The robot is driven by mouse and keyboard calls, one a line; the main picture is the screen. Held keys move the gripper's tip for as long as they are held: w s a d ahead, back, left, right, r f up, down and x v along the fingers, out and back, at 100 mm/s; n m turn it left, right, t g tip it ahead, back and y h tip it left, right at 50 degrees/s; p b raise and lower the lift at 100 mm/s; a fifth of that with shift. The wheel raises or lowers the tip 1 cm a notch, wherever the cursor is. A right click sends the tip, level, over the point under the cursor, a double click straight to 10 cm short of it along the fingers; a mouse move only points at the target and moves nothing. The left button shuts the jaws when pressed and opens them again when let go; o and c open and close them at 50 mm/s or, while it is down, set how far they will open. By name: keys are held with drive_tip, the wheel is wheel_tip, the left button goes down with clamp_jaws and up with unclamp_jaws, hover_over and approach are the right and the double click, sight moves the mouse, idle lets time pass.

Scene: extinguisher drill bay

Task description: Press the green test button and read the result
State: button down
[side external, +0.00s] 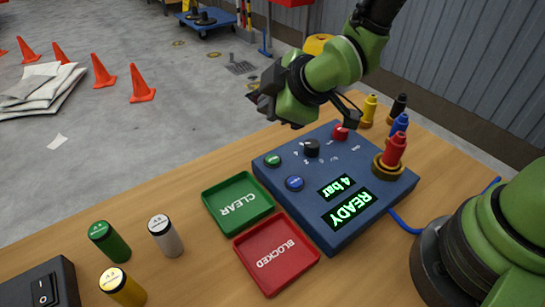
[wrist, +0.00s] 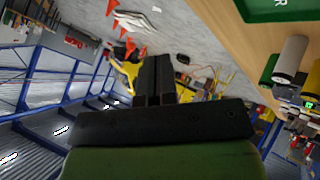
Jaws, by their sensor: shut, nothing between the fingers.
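The blue test panel (side external: 330,228) lies on the wooden table in the side view. Its green button (side external: 273,160) is at the panel's left corner, with a blue button (side external: 295,183) beside it, a black knob (side external: 311,148) and a red control (side external: 340,133). The displays read "4 bar" (side external: 337,187) and "READY" (side external: 348,208), upside down in the picture. A red cylinder (side external: 394,152) stands in a brass socket on the panel. My gripper (side external: 260,98) is shut and empty, raised above and beyond the panel, apart from the green button. Its closed fingers show in the wrist view (wrist: 161,77).
A green CLEAR tray (side external: 218,219) and red BLOCKED tray (side external: 246,270) sit left of the panel. Green (side external: 109,242), white (side external: 165,236) and yellow (side external: 122,287) cylinders stand nearby. Yellow (side external: 368,111), black (side external: 397,108) and blue (side external: 400,123) ones stand behind the panel.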

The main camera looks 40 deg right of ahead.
sight(272, 161)
drive_tip(key=shift+f, duration=0.1)
drive_tip(key=shift+f, duration=4.3)
drive_tip(key=shift+f, duration=0.4)
drive_tip(key=shift+f, duration=0.45)
drive_tip(key=shift+r, duration=0.85)
drive_tip(key=shift+r, duration=2.5)
